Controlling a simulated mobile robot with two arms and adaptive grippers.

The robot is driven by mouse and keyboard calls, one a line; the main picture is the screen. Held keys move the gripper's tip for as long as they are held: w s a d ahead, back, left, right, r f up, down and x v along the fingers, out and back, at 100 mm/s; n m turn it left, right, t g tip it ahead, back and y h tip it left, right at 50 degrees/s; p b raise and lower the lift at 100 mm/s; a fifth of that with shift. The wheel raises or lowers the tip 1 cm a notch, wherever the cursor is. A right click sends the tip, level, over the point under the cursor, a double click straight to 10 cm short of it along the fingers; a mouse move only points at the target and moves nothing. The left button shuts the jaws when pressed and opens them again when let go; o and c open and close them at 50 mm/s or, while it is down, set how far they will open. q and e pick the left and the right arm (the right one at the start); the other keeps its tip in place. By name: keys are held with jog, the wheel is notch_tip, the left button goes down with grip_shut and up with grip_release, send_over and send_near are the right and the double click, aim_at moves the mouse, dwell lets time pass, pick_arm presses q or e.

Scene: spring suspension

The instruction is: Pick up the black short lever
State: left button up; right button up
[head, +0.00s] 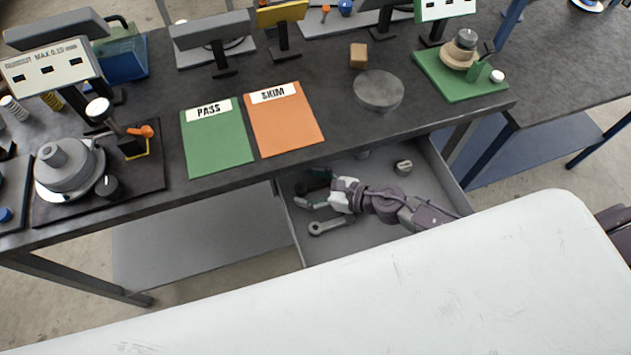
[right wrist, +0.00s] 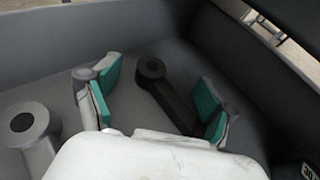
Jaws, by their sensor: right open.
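The black short lever (right wrist: 165,92) lies on the floor of the open drawer (head: 462,192), its round holed end pointing away in the right wrist view. My right gripper (right wrist: 155,92) is open inside the drawer, with one finger on each side of the lever; the right finger looks close to it, but contact cannot be told. In the head view my right gripper (head: 309,189) partly hides the lever. A grey lever (right wrist: 32,138) lies left of the gripper in the wrist view, and in front of it in the head view (head: 328,227). My left gripper is not in view.
The drawer walls rise close around the gripper, and the dark tabletop (head: 350,135) overhangs its back. A small grey part (head: 403,167) lies farther right in the drawer. Green PASS (head: 217,145) and orange SKIM (head: 287,125) mats lie on the table above.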

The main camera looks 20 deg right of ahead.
jog(key=shift+w+a+f, duration=0.25)
jog(key=shift+w+a, duration=0.1)
jog(key=shift+w, duration=0.05)
jog(key=shift+s, duration=0.15)
grip_shut()
